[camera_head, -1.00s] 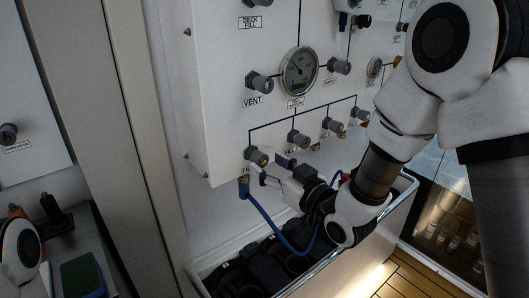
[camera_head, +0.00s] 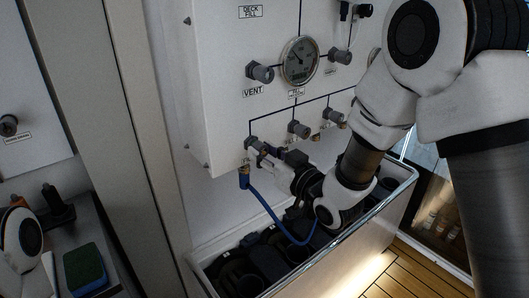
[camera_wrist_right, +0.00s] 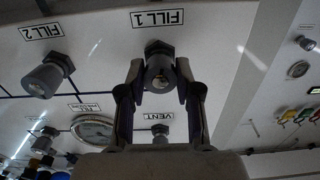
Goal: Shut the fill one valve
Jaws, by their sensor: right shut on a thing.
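The fill one valve (camera_head: 251,143) is the grey knob at the lower left of the white panel (camera_head: 215,95). In the right wrist view the same knob (camera_wrist_right: 159,63) sits below an upside-down FILL 1 label (camera_wrist_right: 157,18). My right gripper (camera_head: 261,154) reaches it from the lower right, and its two fingers (camera_wrist_right: 160,80) are closed on either side of the knob. The gripper partly hides the knob in the head view. My left gripper is out of view; only a part of my left arm shows at the left edge.
Other grey valves (camera_head: 299,129) stand in a row to the right, with the vent valve (camera_head: 260,72) and a round gauge (camera_head: 300,60) above. A blue hose (camera_head: 265,207) hangs below the fill one valve into an open bin (camera_head: 345,238) holding dark items.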

